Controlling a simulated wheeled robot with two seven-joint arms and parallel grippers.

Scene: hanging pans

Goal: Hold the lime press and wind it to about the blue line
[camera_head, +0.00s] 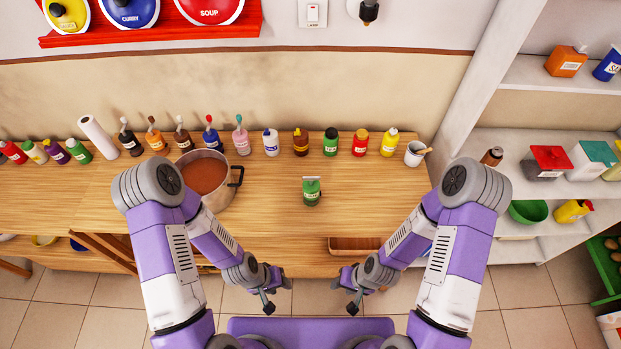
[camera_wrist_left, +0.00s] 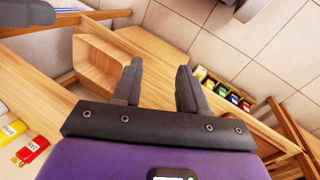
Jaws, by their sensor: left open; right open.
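A small green item with a pale label and a grey flat top (camera_head: 312,191), which looks like the lime press, stands alone on the wooden counter (camera_head: 275,215), towards its front. Its label is too small to read, and I cannot make out a blue line on it. My left gripper (camera_head: 278,296) is open and empty in front of the counter edge, below and left of the green item. Its two fingers are apart in the left wrist view (camera_wrist_left: 158,78). My right gripper (camera_head: 344,297) is open and empty, below and right of the item. Neither touches it.
A steel pot (camera_head: 213,180) of brown liquid stands left of the green item, near my left arm. Several bottles line the counter's back, with a white cup (camera_head: 415,153) at the right end. An open wooden drawer or box (camera_head: 355,244) is at the front edge. White shelves (camera_head: 500,75) stand right.

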